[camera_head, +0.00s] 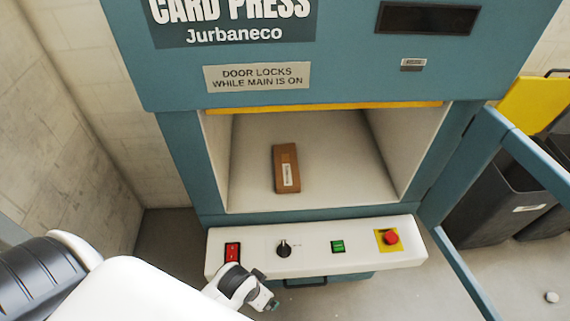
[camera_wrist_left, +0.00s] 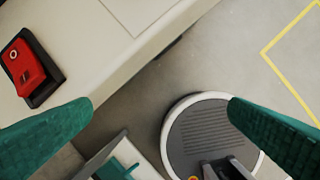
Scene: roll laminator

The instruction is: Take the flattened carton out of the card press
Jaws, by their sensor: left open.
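The brown carton (camera_head: 286,168) with a white label lies on the pale floor of the card press (camera_head: 180,150) chamber, left of its middle. The chamber's front is open, with the door frame (camera_head: 520,150) swung out to the right. My left gripper (camera_head: 268,299) is low in front of the control panel (camera_head: 310,262), near its red switch (camera_head: 232,252), below and apart from the carton. In the left wrist view its green fingers (camera_wrist_left: 160,115) are spread with nothing between them, and the red switch (camera_wrist_left: 32,68) is at the upper left. My right gripper is not visible.
The panel also carries a black knob (camera_head: 283,249), a green button (camera_head: 338,246) and a red stop button (camera_head: 391,237) on yellow. A yellow-edged plate (camera_head: 325,107) spans the chamber's top. Grey bins (camera_head: 490,190) stand at right, beyond the door frame.

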